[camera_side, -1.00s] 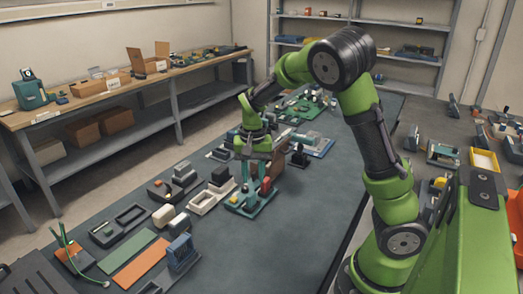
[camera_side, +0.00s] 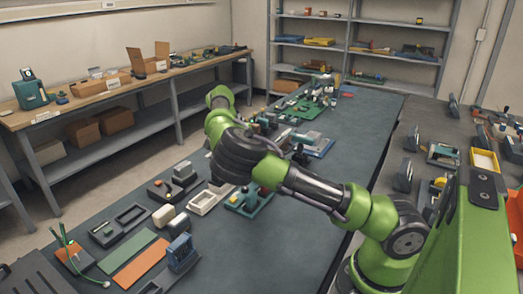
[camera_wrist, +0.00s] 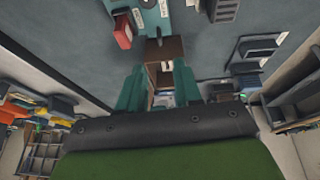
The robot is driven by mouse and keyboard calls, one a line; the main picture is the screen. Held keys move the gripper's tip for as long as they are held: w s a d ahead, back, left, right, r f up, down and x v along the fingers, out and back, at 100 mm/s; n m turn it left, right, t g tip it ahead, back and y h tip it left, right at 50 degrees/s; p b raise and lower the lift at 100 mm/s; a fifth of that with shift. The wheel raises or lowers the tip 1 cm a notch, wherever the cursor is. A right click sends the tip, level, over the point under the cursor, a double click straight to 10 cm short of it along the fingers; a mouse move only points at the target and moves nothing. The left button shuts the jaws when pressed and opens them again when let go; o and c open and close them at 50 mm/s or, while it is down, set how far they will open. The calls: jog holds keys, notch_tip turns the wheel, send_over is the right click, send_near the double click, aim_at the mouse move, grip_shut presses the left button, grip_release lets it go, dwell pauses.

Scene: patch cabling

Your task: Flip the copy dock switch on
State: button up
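A teal base (camera_side: 262,207) on the dark bench mat is partly hidden behind my arm in the side view. In the wrist view a teal base (camera_wrist: 97,14) with a red block (camera_wrist: 122,34) and small white labels lies at the top; the labels are unreadable, so I cannot tell which unit is the copy dock or how its switch stands. My gripper (camera_wrist: 158,84) shows two teal fingers set apart, with a brown box (camera_wrist: 165,48) beyond and between them, apparently not gripped. In the side view my arm hides the fingers.
A cream tray (camera_side: 203,201), a blue ribbed block (camera_side: 181,252), and orange (camera_side: 140,263) and green (camera_side: 133,250) plates lie on the mat (camera_side: 300,255). A green board (camera_side: 298,107) is farther back. Mat to the right is clear.

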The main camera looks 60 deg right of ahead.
jog(key=x, duration=1)
jog(key=shift+f, duration=0.15)
